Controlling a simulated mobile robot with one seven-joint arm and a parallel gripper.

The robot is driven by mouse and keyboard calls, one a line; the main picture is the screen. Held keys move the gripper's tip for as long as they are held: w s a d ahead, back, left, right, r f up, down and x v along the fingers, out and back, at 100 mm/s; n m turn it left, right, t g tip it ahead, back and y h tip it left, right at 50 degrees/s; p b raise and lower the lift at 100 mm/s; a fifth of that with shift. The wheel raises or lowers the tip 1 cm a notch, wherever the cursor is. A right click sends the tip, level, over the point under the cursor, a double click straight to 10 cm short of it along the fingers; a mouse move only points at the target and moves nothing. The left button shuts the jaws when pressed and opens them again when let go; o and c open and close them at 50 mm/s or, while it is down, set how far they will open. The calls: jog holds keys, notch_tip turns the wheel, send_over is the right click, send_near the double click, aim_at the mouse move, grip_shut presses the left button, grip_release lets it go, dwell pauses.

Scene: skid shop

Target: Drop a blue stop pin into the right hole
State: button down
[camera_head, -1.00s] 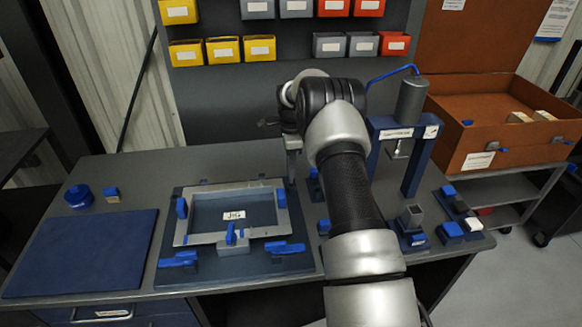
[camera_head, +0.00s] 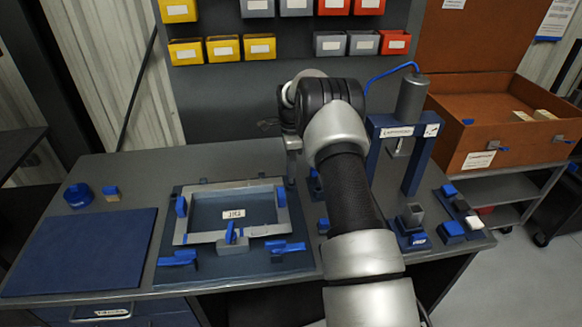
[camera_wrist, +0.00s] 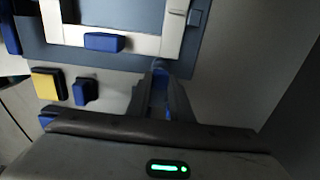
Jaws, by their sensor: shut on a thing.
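My gripper (camera_wrist: 160,92) is shut on a blue stop pin (camera_wrist: 159,80), which shows between the two dark fingers in the wrist view. The held pin is beside the edge of the jig's dark blue base plate (camera_wrist: 70,57). In the head view the jig's grey rectangular frame (camera_head: 207,237) lies on that plate, with blue clamps around it. My arm hangs at the frame's right side there, and the pin cannot be made out. I cannot make out the right hole in either view.
A blue-framed press (camera_head: 423,160) stands to the right of my arm. Small blue blocks (camera_head: 451,230) lie near the right front edge. A blue mat (camera_head: 80,252) covers the left of the bench. Bins (camera_head: 222,48) hang behind. An open brown case (camera_head: 490,125) stands far right.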

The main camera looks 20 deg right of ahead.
jog(key=shift+f+b, duration=0.85)
jog(key=shift+f, duration=0.35)
dwell(0.8)
dwell(0.3)
jog(key=c, duration=1.1)
grip_release()
jog(key=shift+r, duration=0.1)
jog(key=shift+r+p, duration=1.8)
jog(key=shift+r, duration=1.65)
jog(key=shift+f, duration=0.1)
